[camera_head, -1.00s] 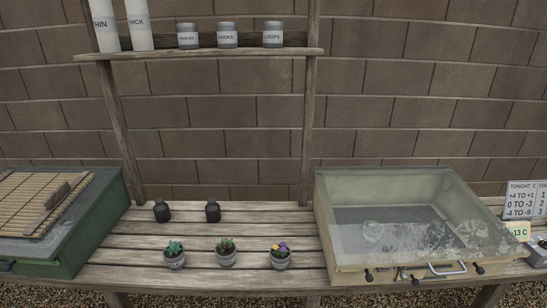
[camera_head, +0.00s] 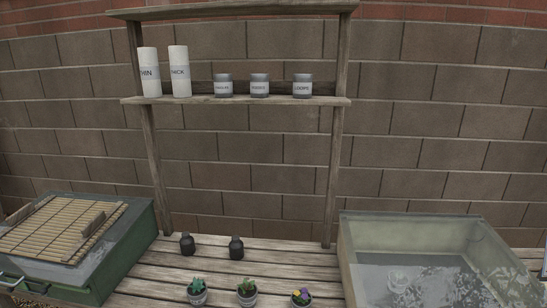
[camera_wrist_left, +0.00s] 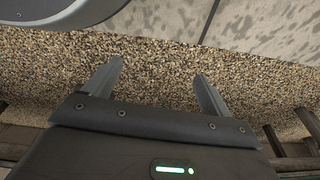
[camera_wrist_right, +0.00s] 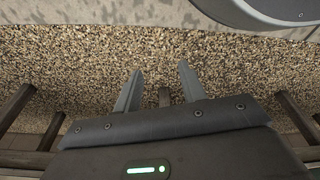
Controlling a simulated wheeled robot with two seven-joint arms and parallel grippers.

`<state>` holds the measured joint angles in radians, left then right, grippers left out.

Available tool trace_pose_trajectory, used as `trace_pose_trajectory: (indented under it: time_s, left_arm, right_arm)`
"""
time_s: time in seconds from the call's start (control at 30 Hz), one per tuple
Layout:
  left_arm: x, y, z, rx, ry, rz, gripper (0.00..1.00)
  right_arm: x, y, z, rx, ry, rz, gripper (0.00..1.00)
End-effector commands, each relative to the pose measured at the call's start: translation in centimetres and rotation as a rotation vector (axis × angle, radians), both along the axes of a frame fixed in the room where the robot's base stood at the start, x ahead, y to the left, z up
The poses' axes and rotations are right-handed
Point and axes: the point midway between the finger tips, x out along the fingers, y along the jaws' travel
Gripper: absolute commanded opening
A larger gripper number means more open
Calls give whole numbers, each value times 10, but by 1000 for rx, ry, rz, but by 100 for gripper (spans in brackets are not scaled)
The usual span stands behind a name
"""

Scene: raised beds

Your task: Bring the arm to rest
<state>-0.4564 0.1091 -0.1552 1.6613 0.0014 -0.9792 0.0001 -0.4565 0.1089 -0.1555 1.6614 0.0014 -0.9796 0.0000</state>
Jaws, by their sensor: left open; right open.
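My left gripper (camera_wrist_left: 158,85) shows in the left wrist view with its two fingers apart, nothing between them, above gravel. My right gripper (camera_wrist_right: 155,88) shows in the right wrist view, also with fingers apart and empty over gravel. Neither arm shows in the head view. Both grippers are away from the wooden bench (camera_head: 270,258) and its objects.
A shelf (camera_head: 240,100) holds two rolls (camera_head: 180,70) and three jars (camera_head: 260,86).

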Motion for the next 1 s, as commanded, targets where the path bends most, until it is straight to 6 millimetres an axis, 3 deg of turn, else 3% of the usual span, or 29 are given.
trace_pose_trajectory:
  time_s: [0.23, 0.4, 0.5, 0.7, 1.0]
  left_arm:
    - [-74, 17, -50, 16, 73, -15, 84]
    - [-129, 31, -66, 26, 102, -22, 84]
    - [-152, 37, -69, 30, 113, -26, 84]
    - [-170, 42, -72, 32, 119, -28, 84]
    - [-171, 42, -74, 32, 120, -28, 84]
  right_arm:
    - [-74, -17, -50, -17, 72, 14, 41]
    - [-129, -31, -66, -26, 101, 22, 41]
    - [-152, -37, -69, -29, 112, 25, 41]
    - [-170, -42, -72, -33, 119, 28, 41]
    - [-171, -42, -74, -32, 120, 28, 41]
